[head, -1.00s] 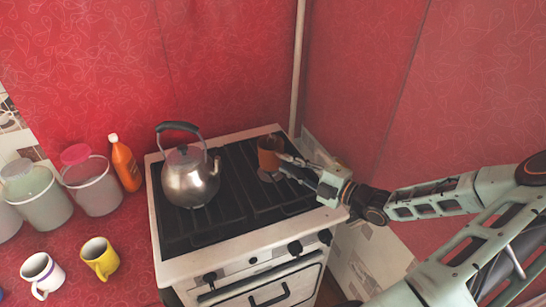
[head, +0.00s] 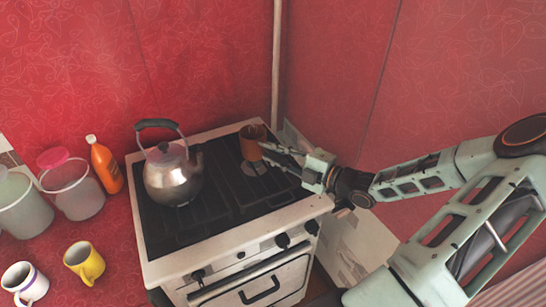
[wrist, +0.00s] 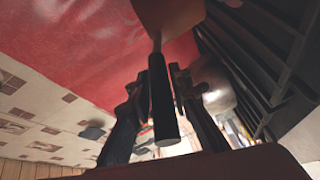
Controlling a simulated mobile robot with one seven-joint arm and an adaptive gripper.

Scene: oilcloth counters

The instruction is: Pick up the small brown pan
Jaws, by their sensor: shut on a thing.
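The small brown pan (head: 252,142) is over the back right of the stove in the head view, and appears raised a little above the grate. My gripper (head: 275,154) reaches it from the right and is shut on its handle. In the wrist view the pan's brown body (wrist: 166,14) shows at the top. Its dark handle (wrist: 163,105) lies between the two fingers of my gripper (wrist: 158,84).
A steel kettle (head: 173,182) stands on the left of the stove (head: 165,268). An orange bottle (head: 106,168), canisters (head: 75,196) and a yellow mug (head: 84,262) are on the red counter at left. Red walls close in behind and to the right.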

